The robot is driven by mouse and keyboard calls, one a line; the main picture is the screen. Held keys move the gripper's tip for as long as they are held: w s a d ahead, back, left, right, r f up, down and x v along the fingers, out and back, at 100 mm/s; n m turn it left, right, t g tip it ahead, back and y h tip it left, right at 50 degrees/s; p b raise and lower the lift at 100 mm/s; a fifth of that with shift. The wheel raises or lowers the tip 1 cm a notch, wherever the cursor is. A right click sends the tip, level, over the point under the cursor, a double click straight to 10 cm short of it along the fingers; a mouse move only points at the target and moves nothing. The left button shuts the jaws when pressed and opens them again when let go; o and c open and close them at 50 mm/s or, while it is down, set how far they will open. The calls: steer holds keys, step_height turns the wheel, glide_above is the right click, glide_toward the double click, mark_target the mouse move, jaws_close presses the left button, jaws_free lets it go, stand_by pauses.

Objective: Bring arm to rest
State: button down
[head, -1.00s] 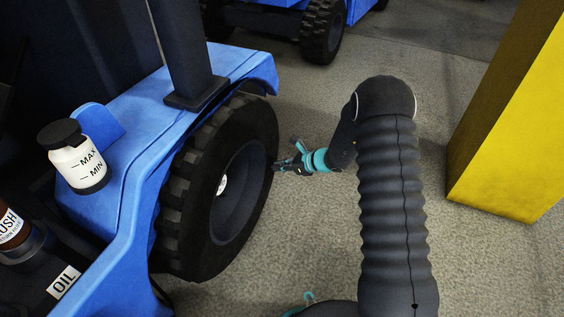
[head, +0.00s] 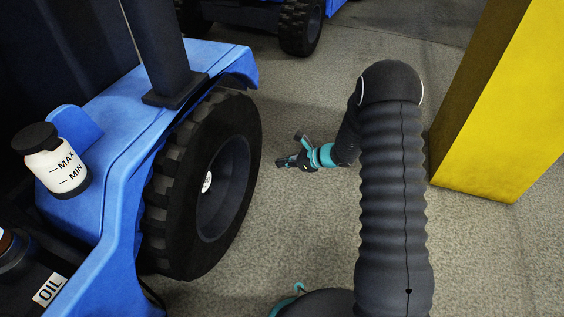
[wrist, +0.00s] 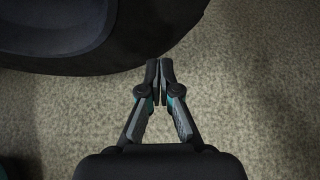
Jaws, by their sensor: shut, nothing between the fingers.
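My gripper (head: 283,163) hangs low over the floor in the head view, to the right of the blue vehicle's front wheel (head: 222,190). A strip of floor shows between the gripper and the tyre there. In the wrist view my gripper (wrist: 160,64) is shut, its fingertips together with nothing between them. The dark tyre (wrist: 100,50) fills the top left of that view, close to the fingertips; I cannot tell the exact gap. My ribbed arm stands bent at the right of the head view.
The blue vehicle (head: 110,125) fills the left side, with a white MAX/MIN bottle (head: 62,172) on it. A yellow block (head: 505,110) stands right of my arm. Another vehicle's wheel (head: 301,28) is at the back. Grey floor (head: 300,235) is clear between wheel and arm.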

stand_by(0.3)
steer(key=s+d+r+n+g+h, duration=0.25)
steer(key=s+n+g, duration=0.35)
steer(key=s+n, duration=0.6)
steer(key=s+d+r+n+t+h+p, duration=0.2)
steer(key=s+r, duration=0.6)
steer(key=r, duration=0.5)
steer(key=s+d+r+n+t+h+p, duration=0.3)
steer(key=s+r, duration=0.5)
steer(key=r, duration=0.6)
steer(key=s+d+r+n+t+h+p, duration=0.2)
steer(key=s+d+r+n+p, duration=0.3)
steer(key=r, duration=0.8)
steer(key=s+d+h, duration=0.1)
steer(key=s+d, duration=0.1)
steer(key=s, duration=0.1)
steer(key=shift+d+r+h+p, duration=0.15)
steer(key=shift+d+h+p, duration=0.2)
steer(key=shift+a, duration=0.15)
